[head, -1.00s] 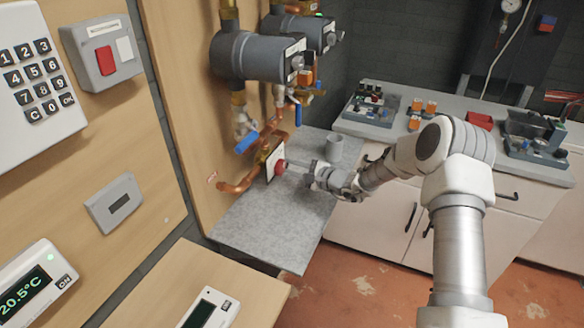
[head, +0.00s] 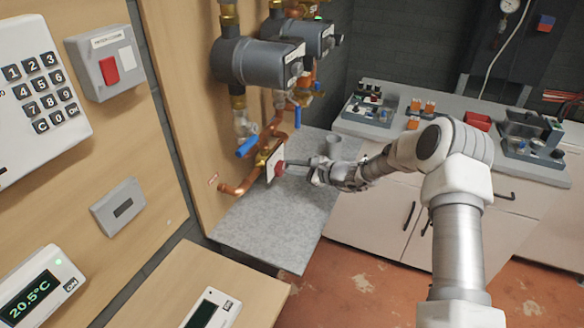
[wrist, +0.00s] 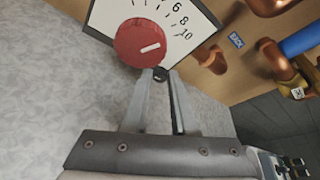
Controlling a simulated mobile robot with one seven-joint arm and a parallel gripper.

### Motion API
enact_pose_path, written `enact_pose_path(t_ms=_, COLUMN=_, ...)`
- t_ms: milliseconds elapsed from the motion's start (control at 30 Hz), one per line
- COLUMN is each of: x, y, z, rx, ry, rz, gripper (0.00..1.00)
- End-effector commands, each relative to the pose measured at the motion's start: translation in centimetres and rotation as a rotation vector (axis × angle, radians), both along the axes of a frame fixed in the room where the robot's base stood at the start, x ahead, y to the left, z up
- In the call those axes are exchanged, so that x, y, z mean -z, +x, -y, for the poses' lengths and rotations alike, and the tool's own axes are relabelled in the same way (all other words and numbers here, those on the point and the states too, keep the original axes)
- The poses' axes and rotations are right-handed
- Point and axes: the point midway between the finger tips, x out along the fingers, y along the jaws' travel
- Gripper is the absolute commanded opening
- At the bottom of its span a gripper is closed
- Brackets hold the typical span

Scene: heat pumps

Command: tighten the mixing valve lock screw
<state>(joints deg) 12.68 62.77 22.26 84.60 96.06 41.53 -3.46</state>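The mixing valve (head: 274,152) is on the copper pipework above the grey bench. Its white numbered dial plate (wrist: 95,20) carries a round red knob (wrist: 144,43) with a white pointer line; the knob also shows in the head view (head: 280,168). A small black lock screw (wrist: 160,74) sits just below the knob in the wrist view. My gripper (wrist: 160,80) reaches the valve from the right in the head view. Its fingertips lie on either side of the screw, with a narrow gap between them. I cannot tell whether they press on it.
Grey pumps (head: 258,63) hang above the valve. A blue valve handle (wrist: 302,38) and copper pipes are close on the right in the wrist view. The front of the bench is clear.

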Motion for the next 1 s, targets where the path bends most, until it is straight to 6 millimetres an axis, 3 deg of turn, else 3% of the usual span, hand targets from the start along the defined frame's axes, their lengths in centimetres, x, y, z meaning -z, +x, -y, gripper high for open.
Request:
enact_pose_path(t_ms=33, x=0.0, y=0.0, z=0.0, rx=0.0, ry=0.0, rz=0.0, gripper=0.36)
enact_pose_path(t_ms=133, x=0.0, y=0.0, z=0.0, rx=0.0, ry=0.0, rz=0.0, gripper=0.53)
enact_pose_path(t_ms=567, x=-0.4, y=-0.5, z=0.9, rx=0.0, ry=-0.001, rz=0.002, gripper=0.53)
enact_pose_path(t_ms=1000, x=-3.6, y=-5.6, z=9.0, rx=0.004, ry=-0.002, rz=0.002, gripper=0.53)
